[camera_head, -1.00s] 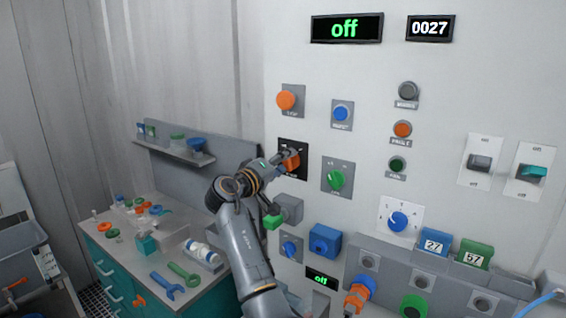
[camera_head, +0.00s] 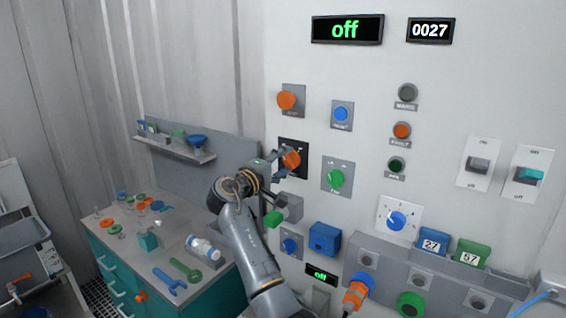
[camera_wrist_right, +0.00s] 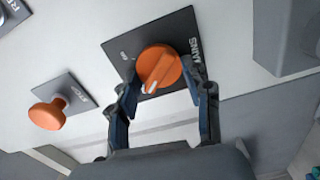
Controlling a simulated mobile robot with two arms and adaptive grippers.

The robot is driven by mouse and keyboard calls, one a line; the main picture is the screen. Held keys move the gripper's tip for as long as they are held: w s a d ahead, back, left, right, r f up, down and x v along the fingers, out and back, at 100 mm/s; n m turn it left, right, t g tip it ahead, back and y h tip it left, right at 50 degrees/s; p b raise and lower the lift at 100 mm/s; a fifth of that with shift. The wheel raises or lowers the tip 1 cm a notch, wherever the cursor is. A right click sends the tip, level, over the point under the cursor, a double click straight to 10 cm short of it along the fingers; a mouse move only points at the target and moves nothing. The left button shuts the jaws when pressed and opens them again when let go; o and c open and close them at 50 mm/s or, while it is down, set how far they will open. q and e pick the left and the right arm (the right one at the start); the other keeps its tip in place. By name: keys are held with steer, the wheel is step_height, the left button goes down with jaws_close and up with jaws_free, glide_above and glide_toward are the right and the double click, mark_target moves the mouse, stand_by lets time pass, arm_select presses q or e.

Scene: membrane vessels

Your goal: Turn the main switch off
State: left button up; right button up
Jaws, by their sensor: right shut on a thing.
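The main switch is an orange rotary knob (camera_head: 291,159) on a black plate on the white panel, left of the green knob. In the right wrist view the orange knob (camera_wrist_right: 160,66) sits on the black plate (camera_wrist_right: 118,48) with "MAINS" lettering, and its white mark faces the lower left. My right gripper (camera_wrist_right: 158,83) has one finger on each side of this knob and is shut on it. In the head view my right gripper (camera_head: 282,165) is at the knob, partly covering the plate. My left gripper is not in view.
The large display (camera_head: 344,29) reads "off". An orange push button (camera_head: 287,100) is above the switch and a green knob (camera_head: 335,179) to its right. A grey box with a green end (camera_head: 273,219) is close below my gripper. A workbench with tools (camera_head: 190,270) stands left.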

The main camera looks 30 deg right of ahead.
steer(key=shift+r, duration=0.25)
steer(key=o, duration=1.1)
steer(key=shift+d, duration=0.1)
steer(key=shift+o, duration=0.2)
steer(key=shift+d+f, duration=0.1)
steer(key=shift+f, duration=0.1)
steer(key=shift+a, duration=0.35)
steer(key=v, duration=1.1)
steer(key=shift+s+a, duration=0.1)
steer(key=shift+a, duration=0.05)
